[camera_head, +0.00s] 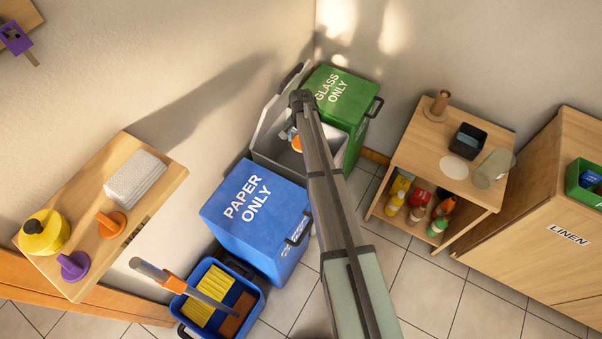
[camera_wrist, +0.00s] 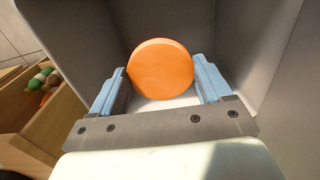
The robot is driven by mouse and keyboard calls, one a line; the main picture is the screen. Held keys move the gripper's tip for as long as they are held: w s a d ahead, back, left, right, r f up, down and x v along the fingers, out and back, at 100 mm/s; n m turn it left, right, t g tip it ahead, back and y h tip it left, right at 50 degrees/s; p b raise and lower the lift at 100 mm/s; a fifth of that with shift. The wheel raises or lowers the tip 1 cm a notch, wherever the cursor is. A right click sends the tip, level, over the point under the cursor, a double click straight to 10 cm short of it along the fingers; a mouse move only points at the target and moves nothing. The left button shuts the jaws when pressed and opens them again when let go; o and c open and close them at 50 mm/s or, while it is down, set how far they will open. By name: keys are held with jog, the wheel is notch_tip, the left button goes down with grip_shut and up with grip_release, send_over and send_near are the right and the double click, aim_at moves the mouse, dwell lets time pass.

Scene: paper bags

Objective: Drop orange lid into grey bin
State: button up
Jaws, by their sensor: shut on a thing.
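The orange lid (camera_wrist: 161,68) is a round disc held between the two blue fingers of my gripper (camera_wrist: 165,88) in the wrist view. Its flat face is toward the wrist camera. Grey walls of the grey bin (camera_wrist: 100,30) surround the lid and fingers on several sides. In the head view the grey bin (camera_head: 266,146) stands open between the blue and green bins. A bit of the lid (camera_head: 297,143) and my gripper (camera_head: 290,136) show inside its opening. My arm hides much of the bin.
A blue "PAPER ONLY" bin (camera_head: 238,222) stands in front of the grey bin, and a green "GLASS ONLY" bin (camera_head: 352,100) stands behind it. A wooden shelf with bottles (camera_head: 455,130) is at the right. A wall shelf (camera_head: 150,185) is at the left.

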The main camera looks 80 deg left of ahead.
jog(key=shift+f, duration=0.35)
jog(key=o, duration=0.9)
jog(key=shift+o, duration=0.2)
jog(key=shift+r, duration=0.15)
